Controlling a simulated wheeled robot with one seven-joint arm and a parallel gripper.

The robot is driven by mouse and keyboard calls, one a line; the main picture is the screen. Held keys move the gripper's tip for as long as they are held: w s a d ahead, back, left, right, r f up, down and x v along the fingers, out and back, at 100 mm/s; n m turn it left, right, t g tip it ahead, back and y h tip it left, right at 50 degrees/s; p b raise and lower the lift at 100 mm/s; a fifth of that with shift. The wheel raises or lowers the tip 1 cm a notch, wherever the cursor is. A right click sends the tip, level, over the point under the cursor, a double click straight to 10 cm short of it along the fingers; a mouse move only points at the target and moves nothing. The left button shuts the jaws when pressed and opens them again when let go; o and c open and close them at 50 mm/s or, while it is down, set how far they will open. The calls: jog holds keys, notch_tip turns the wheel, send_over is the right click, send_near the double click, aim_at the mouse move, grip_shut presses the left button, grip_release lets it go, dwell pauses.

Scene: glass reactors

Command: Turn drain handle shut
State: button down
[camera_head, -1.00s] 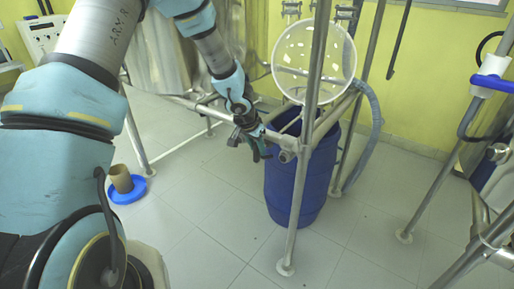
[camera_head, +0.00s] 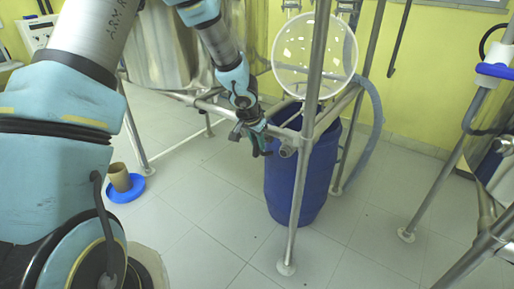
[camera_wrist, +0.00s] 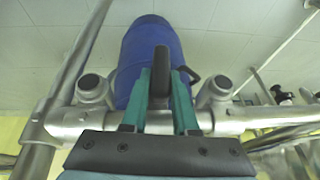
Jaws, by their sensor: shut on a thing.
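My gripper (camera_head: 262,147) is at the metal frame below the glass vessel (camera_head: 314,57), next to the front post. In the wrist view my gripper's green fingers (camera_wrist: 162,85) stand on either side of a dark upright bar, the drain handle (camera_wrist: 161,70), and are shut on it. In the head view the handle is too small and covered to make out.
A blue barrel (camera_head: 302,180) stands on the floor under the frame. Metal tubes (camera_wrist: 235,123) run close to both sides of my gripper. A grey hose (camera_head: 376,125) hangs at right. A brown cup on a blue dish (camera_head: 127,190) sits on the floor at left.

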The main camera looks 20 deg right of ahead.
jog(key=shift+s+d+f+m+t+y+b, duration=0.1)
jog(key=shift+s+f+m+t+y+b, duration=0.3)
jog(key=shift+b, duration=2.05)
jog(key=shift+w+d+f+n+t+y+b, duration=0.15)
jog(key=shift+t+b, duration=0.6)
jog(key=shift+b, duration=1.75)
jog(key=shift+s+f+m+t+y+b, duration=0.15)
jog(key=shift+t+y+b, duration=0.3)
jog(key=shift+b, duration=2)
jog(key=m+t+y+b, duration=0.1)
jog(key=t+b, duration=0.2)
jog(key=b, duration=0.7)
jog(key=m+t+y+b, duration=0.1)
jog(key=t+b, duration=0.3)
jog(key=b, duration=0.6)
jog(key=s+f+m+t+y+b, duration=0.1)
jog(key=t+b, duration=0.3)
jog(key=b, duration=0.6)
jog(key=shift+d, duration=0.2)
jog(key=shift+r+m+t, duration=0.1)
jog(key=shift+m+t, duration=0.2)
jog(key=shift+t, duration=0.1)
jog(key=c, duration=0.7)
grip_release()
